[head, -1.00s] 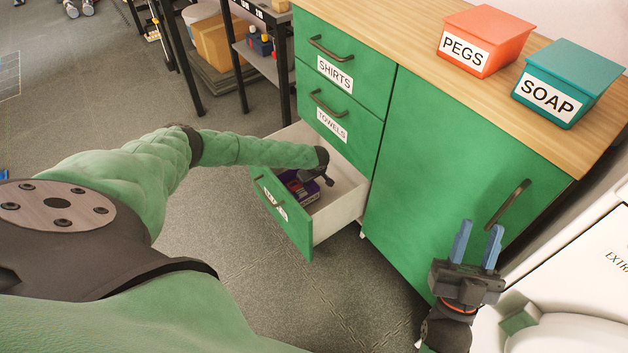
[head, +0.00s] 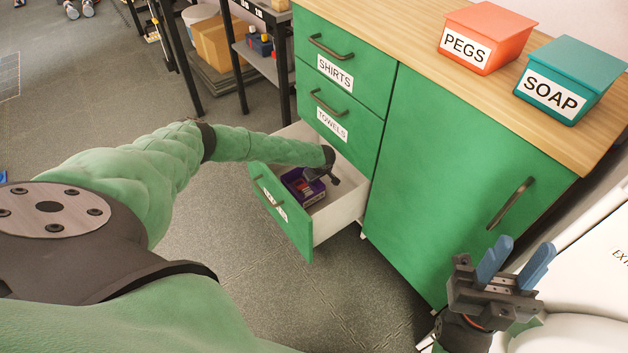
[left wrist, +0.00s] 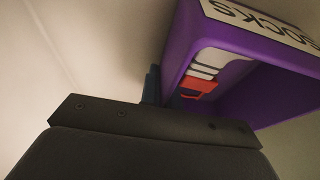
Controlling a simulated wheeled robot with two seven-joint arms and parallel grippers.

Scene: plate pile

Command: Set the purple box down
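The purple box (head: 303,188) is inside the open bottom drawer (head: 345,207) of the green cabinet, with red and pale items in it. In the left wrist view the box (left wrist: 182,45) fills the upper right, with a "SOCKS" label on it. My left gripper (head: 320,176) reaches down into the drawer at the box's right side. Its blue fingers (left wrist: 160,88) lie on either side of the box's wall and look shut on it. Whether the box rests fully on the drawer floor is hard to tell. My right gripper (head: 513,262) is open and empty in front of the cabinet door.
The drawer's front panel (head: 280,211) and white side walls surround the box closely. Closed "SHIRTS" and "TOWELS" drawers (head: 337,113) are above it. An orange PEGS box (head: 487,35) and a teal SOAP box (head: 570,77) stand on the wooden top.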

